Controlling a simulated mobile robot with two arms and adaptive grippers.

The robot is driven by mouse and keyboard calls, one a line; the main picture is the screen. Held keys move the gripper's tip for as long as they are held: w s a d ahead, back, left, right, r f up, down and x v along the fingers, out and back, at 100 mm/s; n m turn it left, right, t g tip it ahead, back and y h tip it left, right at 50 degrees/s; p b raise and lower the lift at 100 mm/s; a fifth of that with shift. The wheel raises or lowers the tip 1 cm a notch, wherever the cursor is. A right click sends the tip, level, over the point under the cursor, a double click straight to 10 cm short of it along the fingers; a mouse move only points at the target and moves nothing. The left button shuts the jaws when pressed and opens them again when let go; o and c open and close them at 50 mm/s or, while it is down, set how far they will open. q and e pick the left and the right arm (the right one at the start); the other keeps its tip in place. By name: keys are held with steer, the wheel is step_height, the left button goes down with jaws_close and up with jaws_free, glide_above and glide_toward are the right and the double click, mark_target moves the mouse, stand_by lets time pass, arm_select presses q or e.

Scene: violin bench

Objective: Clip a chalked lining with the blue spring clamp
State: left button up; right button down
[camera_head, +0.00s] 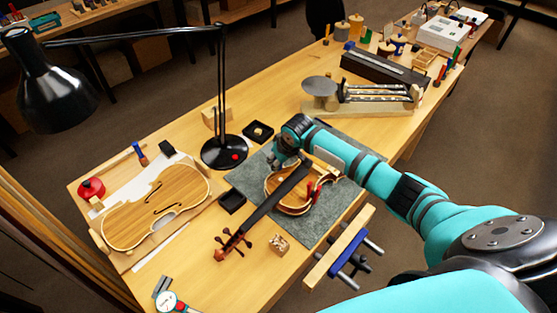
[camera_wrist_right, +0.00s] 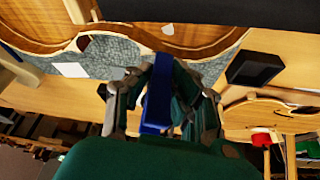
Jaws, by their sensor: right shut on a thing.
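The violin with a dark fingerboard and neck lies on the grey mat; its body (camera_head: 287,204) is partly hidden by my right arm and gripper. My right gripper (camera_head: 281,160) is over the far left edge of this body. In the right wrist view, the gripper (camera_wrist_right: 160,75) is shut on the blue spring clamp (camera_wrist_right: 157,98). The violin's curved wooden rim (camera_wrist_right: 205,46) is just beyond the clamp; I cannot tell whether they touch. A small pale patch (camera_wrist_right: 167,29) shows by the rim, possibly chalk. A red clamp (camera_head: 312,192) stands at the body's right side.
The grey mat (camera_head: 325,225) has bare room at its front right. A black lamp base (camera_head: 222,153) and small black trays (camera_head: 258,132) stand to the left. A violin plate (camera_head: 155,207) lies farther left. A blue-and-wood vise (camera_head: 345,250) projects from the front edge.

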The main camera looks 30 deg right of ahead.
steer(key=shift+p, duration=1)
stand_by(1.4)
steer(key=shift+f+b, duration=0.75)
steer(key=shift+f, duration=0.5)
steer(key=c, duration=1.1)
jaws_free()
steer(key=v, duration=1.2)
steer(key=shift+r, duration=0.1)
